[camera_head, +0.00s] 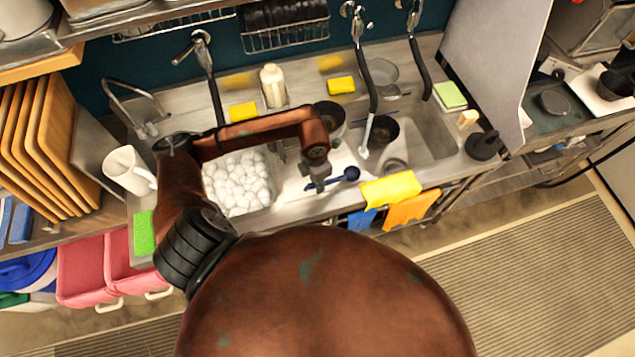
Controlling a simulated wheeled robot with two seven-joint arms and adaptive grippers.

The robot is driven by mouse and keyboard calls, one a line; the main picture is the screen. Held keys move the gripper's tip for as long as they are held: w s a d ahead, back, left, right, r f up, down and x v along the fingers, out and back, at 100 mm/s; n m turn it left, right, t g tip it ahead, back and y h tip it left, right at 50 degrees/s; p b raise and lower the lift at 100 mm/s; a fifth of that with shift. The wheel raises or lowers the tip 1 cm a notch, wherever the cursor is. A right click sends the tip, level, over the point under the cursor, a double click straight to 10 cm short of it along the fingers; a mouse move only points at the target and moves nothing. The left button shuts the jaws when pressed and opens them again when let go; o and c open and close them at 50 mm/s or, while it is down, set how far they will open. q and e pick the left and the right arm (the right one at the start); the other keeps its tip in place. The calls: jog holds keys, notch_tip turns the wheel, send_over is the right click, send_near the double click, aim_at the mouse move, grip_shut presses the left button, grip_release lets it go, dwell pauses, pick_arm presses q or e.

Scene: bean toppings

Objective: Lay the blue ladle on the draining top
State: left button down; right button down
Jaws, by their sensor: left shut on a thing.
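The blue ladle (349,174) is dark blue, with its round bowl to the right and its thin handle running left to my left gripper (319,186). My left gripper is shut on the handle, over the flat steel draining top (292,194) between the two sinks. I cannot tell whether the ladle touches the steel or hangs just above it. My left forearm crosses above the left sink and hides part of the counter behind it. My right gripper does not show.
White round items fill the left sink (238,184). Dark pots (382,130) stand in and by the right sink. A yellow cloth (391,189) lies on the front edge, right of the ladle. Taps and a soap bottle (273,87) stand behind.

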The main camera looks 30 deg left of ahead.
pick_arm(q)
jog(key=c, duration=1.8)
grip_release()
jog(key=shift+o, duration=0.2)
notch_tip(320, 180, up, 12)
jog(key=shift+s+a, duration=0.15)
jog(key=shift+s, duration=0.05)
